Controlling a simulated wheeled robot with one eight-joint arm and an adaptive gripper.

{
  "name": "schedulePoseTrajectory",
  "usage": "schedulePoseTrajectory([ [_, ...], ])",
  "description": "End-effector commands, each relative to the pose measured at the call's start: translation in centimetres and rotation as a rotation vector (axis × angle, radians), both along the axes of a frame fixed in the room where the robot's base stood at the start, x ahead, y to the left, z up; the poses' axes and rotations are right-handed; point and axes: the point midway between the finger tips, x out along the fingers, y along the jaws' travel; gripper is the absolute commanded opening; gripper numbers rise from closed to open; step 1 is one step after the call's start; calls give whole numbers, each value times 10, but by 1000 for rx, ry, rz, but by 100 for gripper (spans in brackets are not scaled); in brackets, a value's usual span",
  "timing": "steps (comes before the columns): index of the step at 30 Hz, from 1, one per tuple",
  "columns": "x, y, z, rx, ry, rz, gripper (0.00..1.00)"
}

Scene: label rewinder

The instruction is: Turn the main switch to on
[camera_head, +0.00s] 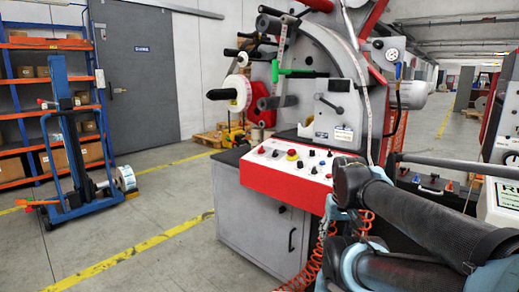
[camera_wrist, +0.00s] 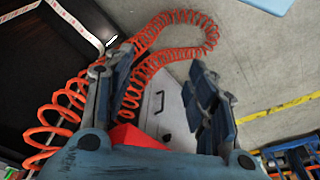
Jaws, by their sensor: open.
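The label rewinder's control panel (camera_head: 265,170) is a red-fronted box with a light top at the centre of the head view. Several small black knobs and a red-and-yellow emergency button (camera_head: 292,154) sit on it. I cannot tell which knob is the main switch, nor its position. My gripper (camera_wrist: 163,65) is open and empty in the wrist view, with its two dark fingers apart. In the head view my arm reaches in from the right, and its end is just right of the panel. A red piece (camera_wrist: 135,138) shows at the gripper's base in the wrist view.
A coiled orange hose (camera_wrist: 180,18) loops behind my fingers. The grey cabinet (camera_head: 250,232) stands under the panel. The rewinder's reels and levers rise behind it. A blue lift trolley (camera_head: 68,150) and shelves stand left. The floor left of the cabinet is clear.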

Motion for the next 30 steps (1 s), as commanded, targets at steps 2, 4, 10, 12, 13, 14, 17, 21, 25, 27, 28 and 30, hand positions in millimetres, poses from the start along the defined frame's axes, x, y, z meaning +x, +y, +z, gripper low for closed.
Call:
schedulePoseTrajectory([
  [2, 4, 1, 8, -4, -1, 21, 63],
  [4, 15, 2, 21, -11, 0, 52, 63],
  [10, 64, 14, 75, -44, -1, 199, 63],
  [12, 84, 18, 94, -57, -2, 255, 63],
  [13, 92, 20, 102, -63, -2, 280, 63],
  [14, 101, 23, 109, -68, -2, 305, 63],
  [17, 131, 32, 133, -86, -3, 385, 63],
  [21, 173, 47, 164, -112, -3, 500, 63],
  [25, 214, 64, 188, -137, -3, 604, 63],
  [27, 236, 75, 200, -150, -4, 661, 63],
  [28, 245, 79, 205, -156, -4, 685, 63],
  [30, 267, 91, 215, -168, -4, 742, 63],
])
